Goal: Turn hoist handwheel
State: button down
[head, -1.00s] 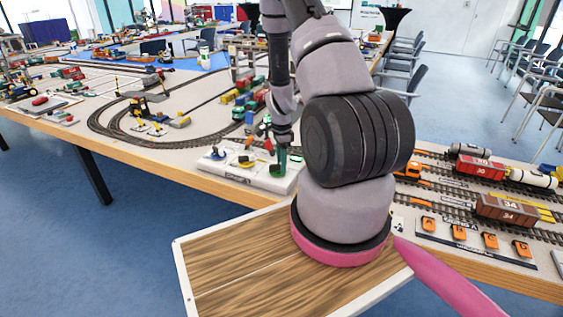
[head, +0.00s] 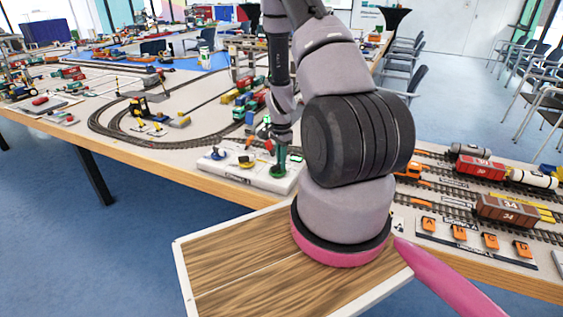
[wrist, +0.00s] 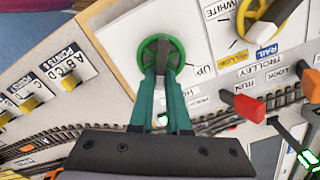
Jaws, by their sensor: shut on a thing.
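The green handwheel (wrist: 178,43) with a grey grip or hub shows at the top centre of the wrist view, on a white panel with the word UP beside it. My gripper (wrist: 160,74) has its green fingers shut on the grey grip within the rim. In the head view my gripper (head: 279,160) points down at the right end of the white control panel (head: 240,172) on the table edge. There my fingers hide most of the handwheel.
A yellow wheel (wrist: 249,12) with a pale pointer and a red lever (wrist: 247,107), near RUN and LOCK labels, stand right of the handwheel. Tracks with wagons, including a red wagon (head: 481,167), lie to the right. A crane model (head: 139,106) stands inside the track loop.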

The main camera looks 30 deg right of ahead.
jog(key=n, duration=0.5)
jog(key=shift+w+a+n, duration=0.15)
jog(key=shift+w+n, duration=0.25)
dwell(0.4)
jog(key=c, duration=0.9)
grip_release()
notch_tip(320, 180, up, 11)
jog(key=shift+f, duration=0.1)
